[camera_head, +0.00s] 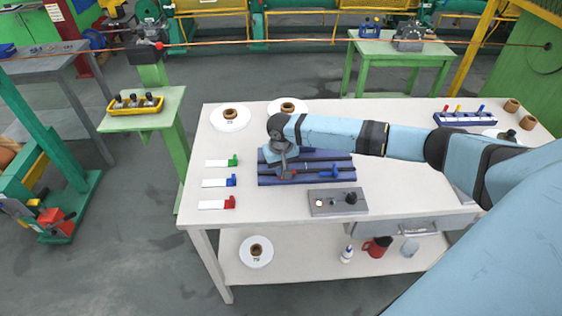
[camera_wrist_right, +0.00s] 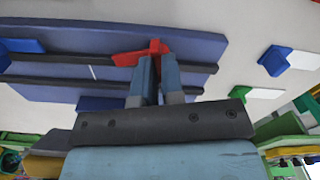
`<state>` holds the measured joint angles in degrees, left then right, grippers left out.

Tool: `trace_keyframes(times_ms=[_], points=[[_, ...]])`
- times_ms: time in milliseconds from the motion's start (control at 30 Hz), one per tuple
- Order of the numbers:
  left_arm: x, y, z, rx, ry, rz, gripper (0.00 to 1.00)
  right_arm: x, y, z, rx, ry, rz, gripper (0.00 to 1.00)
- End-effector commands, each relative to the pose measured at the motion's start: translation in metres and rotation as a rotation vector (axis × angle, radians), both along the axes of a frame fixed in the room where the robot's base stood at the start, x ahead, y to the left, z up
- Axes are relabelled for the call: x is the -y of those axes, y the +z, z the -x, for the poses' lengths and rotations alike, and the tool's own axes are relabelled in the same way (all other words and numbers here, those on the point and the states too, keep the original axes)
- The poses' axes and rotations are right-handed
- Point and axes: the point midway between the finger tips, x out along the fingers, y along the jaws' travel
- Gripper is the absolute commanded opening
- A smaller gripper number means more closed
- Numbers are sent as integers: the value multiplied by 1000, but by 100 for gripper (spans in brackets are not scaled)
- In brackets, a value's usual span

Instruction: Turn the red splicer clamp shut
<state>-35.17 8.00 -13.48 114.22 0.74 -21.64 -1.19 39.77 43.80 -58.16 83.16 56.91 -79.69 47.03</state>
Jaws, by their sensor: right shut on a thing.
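The red splicer clamp (camera_wrist_right: 140,54) sits on the dark blue splicer block (camera_wrist_right: 200,45), which lies on the white table. My right gripper (camera_wrist_right: 156,62) points down at the block and is shut on the red clamp's handle, between its two blue-grey fingers. In the head view, my right gripper (camera_head: 283,172) is over the left part of the splicer block (camera_head: 310,180), and only a little of the red clamp (camera_head: 292,174) shows beside it. A blue clamp (camera_head: 329,171) is on the block's right part. My left gripper is not in view.
Labelled cards with green (camera_head: 233,160), blue (camera_head: 231,181) and red (camera_head: 230,202) pieces lie left of the block. A grey plate with knobs (camera_head: 325,207) lies in front. Spools (camera_head: 230,118) stand behind. A copper-coloured wire (camera_head: 300,40) runs across the back.

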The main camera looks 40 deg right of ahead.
Motion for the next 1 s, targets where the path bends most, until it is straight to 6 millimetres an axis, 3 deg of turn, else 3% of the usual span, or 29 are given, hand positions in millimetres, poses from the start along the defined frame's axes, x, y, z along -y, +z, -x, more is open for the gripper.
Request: trace_keyframes(times_ms=[33,300,1000], points=[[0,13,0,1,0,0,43,0,6,1,-3,39,-1,0],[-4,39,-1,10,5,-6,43,-1,4,0,-1,297,0,0],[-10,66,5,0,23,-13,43,-4,2,0,1,954,0,0]])
